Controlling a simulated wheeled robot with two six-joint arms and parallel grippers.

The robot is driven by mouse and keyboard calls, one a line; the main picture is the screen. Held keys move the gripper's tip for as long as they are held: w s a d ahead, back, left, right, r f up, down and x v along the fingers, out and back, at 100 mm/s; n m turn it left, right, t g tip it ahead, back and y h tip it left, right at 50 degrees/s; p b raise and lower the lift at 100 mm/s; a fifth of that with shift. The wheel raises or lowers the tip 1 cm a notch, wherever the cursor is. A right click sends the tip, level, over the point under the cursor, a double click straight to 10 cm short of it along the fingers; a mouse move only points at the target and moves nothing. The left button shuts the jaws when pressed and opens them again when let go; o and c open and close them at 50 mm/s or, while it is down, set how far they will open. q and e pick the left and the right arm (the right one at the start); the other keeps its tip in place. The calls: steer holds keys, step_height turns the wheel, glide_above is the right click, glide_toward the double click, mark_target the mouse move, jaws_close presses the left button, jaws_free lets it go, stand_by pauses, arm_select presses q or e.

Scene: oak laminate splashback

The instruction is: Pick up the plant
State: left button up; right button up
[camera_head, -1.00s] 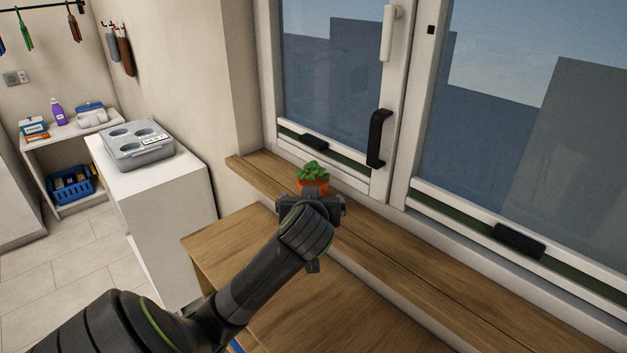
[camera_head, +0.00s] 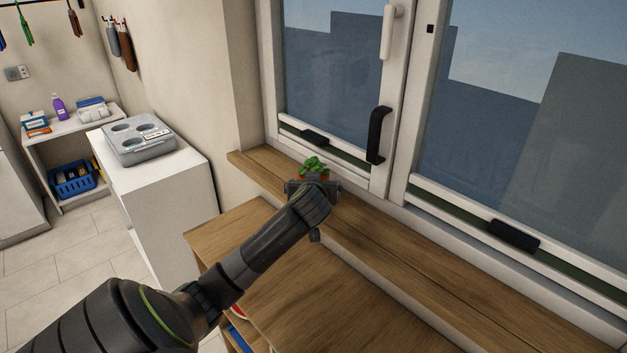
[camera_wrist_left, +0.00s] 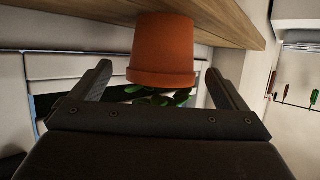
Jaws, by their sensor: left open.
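The plant (camera_head: 313,164) stands upright on the wooden window sill, green leaves above an orange-brown pot. In the head view my left gripper (camera_head: 313,184) is right in front of it and hides most of the pot. The left wrist view appears upside down: the pot (camera_wrist_left: 163,45) hangs from the top and the leaves (camera_wrist_left: 155,98) show below it. My left gripper (camera_wrist_left: 158,72) is open there, with one finger on each side of the plant and a gap beside each. My right gripper is in neither view.
The window frame and its black handle (camera_head: 379,136) stand close behind and right of the plant. The sill (camera_head: 430,270) is clear to the right. A wooden table (camera_head: 300,295) lies below my arm. A white cabinet with a grey appliance (camera_head: 138,140) is at left.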

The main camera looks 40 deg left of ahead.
arm_select(q)
steer(key=shift+p+x, duration=0.4)
steer(key=shift+x, duration=1.85)
steer(key=shift+s, duration=0.1)
steer(key=c, duration=1.1)
steer(key=shift+r, duration=0.1)
steer(key=shift+c, duration=0.7)
